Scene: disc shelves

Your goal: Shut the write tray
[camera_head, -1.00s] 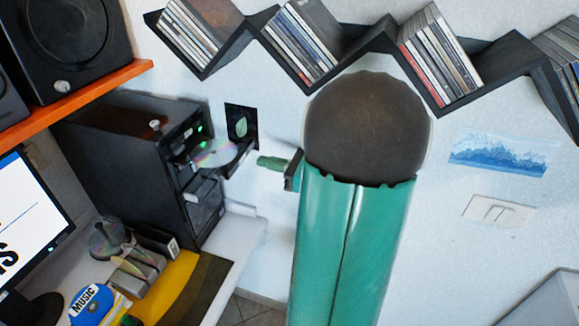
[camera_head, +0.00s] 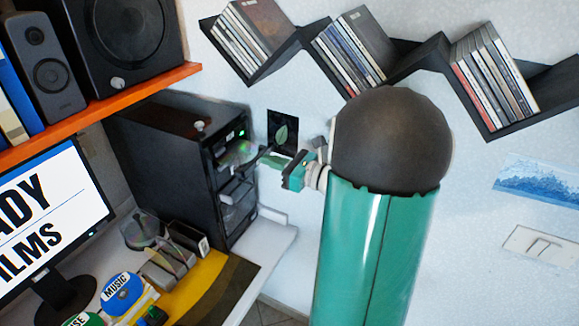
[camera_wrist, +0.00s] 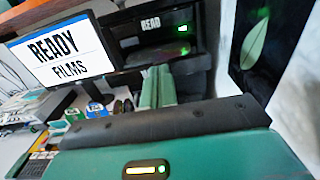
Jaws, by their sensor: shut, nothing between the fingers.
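The black disc tower (camera_head: 165,150) stands on the desk at left, with green lights on its front. In the wrist view my shut green fingers (camera_wrist: 157,84) point at the tower front (camera_wrist: 155,38), below a READ label.
A leaf picture (camera_head: 283,132) hangs on the wall just behind the tray. Zigzag disc shelves (camera_head: 405,62) run above. A monitor (camera_head: 45,215), a drawer-like lower tray (camera_head: 238,190) and disc holders (camera_head: 165,265) are near the tower.

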